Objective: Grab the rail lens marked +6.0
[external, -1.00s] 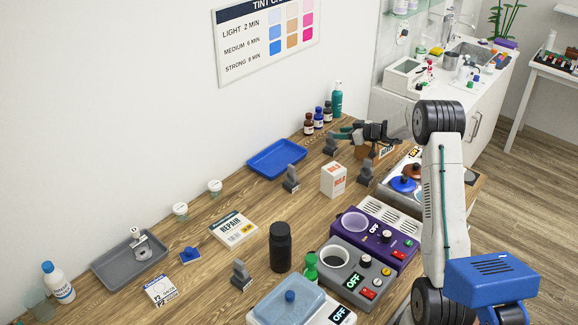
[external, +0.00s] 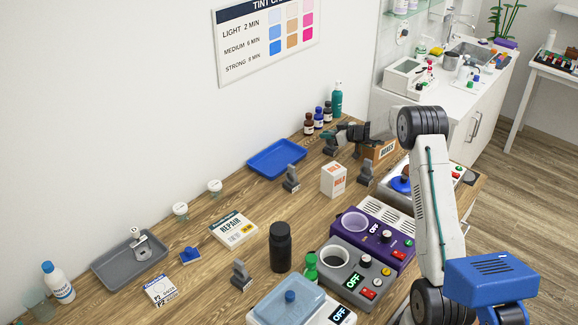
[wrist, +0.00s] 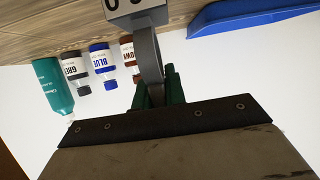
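Several dark grey rail lenses on small stands are on the wooden bench. One rail lens (external: 330,149) is at the far end by the bottles, right at my gripper (external: 334,135). Others are a middle rail lens (external: 291,179), a right rail lens (external: 365,173) and a near rail lens (external: 240,275). Their markings are too small to read. In the wrist view, the grey lens (wrist: 150,60) lies between the green fingers of my gripper (wrist: 157,88), which stand apart. Its label block is cut off by the top edge, showing only inverted round digits, so I cannot confirm +6.0.
Brown, blue and grey bottles (external: 318,118) and a teal bottle (external: 336,100) stand just behind the gripper. A blue tray (external: 277,158) is to its left. A cardboard box (external: 381,151) and a white-orange carton (external: 333,180) are nearby. Purple (external: 385,222) and grey devices line the near edge.

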